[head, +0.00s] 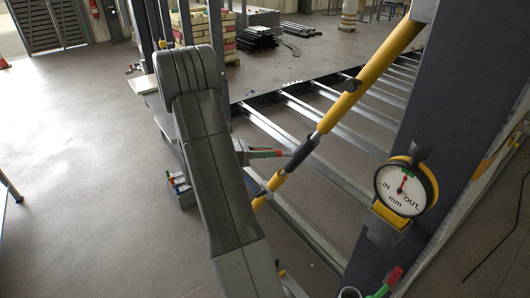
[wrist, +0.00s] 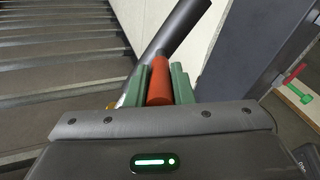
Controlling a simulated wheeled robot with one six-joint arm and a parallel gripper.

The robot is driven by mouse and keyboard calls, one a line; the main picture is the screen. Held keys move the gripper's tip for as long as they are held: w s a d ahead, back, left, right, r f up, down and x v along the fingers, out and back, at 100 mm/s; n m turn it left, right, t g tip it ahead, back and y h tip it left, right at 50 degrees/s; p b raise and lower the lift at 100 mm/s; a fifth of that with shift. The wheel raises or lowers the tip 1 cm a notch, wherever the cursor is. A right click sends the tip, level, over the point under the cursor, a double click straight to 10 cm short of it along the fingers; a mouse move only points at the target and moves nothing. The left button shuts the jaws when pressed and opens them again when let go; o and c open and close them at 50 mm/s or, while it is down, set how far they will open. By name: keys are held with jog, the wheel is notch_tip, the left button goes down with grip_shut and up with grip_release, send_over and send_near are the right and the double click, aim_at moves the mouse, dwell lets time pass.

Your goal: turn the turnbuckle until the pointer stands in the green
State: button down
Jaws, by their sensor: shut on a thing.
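The turnbuckle has a dark sleeve (head: 301,153) on a slanting brace with yellow tubes. In the wrist view the dark tube (wrist: 178,32) slants behind the fingers. An orange-red handle (wrist: 159,82) stands out from the sleeve. My gripper (head: 268,153) is shut on this handle, with its green fingers on both sides, also in the wrist view (wrist: 158,85). The round gauge (head: 405,187) has a white face marked IN, OUT and mm. Its red pointer (head: 403,184) points nearly straight up, close to a small green mark; I cannot tell whether it is inside the green.
A dark upright post (head: 455,125) stands right of the brace. A red and green piece (head: 386,283) sits low beside it. Metal cross-members (head: 285,135) lie behind the brace. Pallets (head: 192,27) stand farther back.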

jog(key=c, duration=1.3)
grip_release()
jog(key=b+v, duration=0.2)
jog(key=v, duration=1.2)
jog(key=shift+b, duration=0.35)
jog(key=shift+d, duration=0.15)
jog(key=p+x, duration=0.2)
jog(key=x, duration=1.1)
jog(key=shift+d+p, duration=0.4)
jog(key=shift+f+b, duration=0.3)
jog(key=shift+s+t, duration=0.25)
jog(key=shift+t, duration=0.15)
jog(key=shift+w+r, duration=0.1)
jog(key=shift+r, duration=0.05)
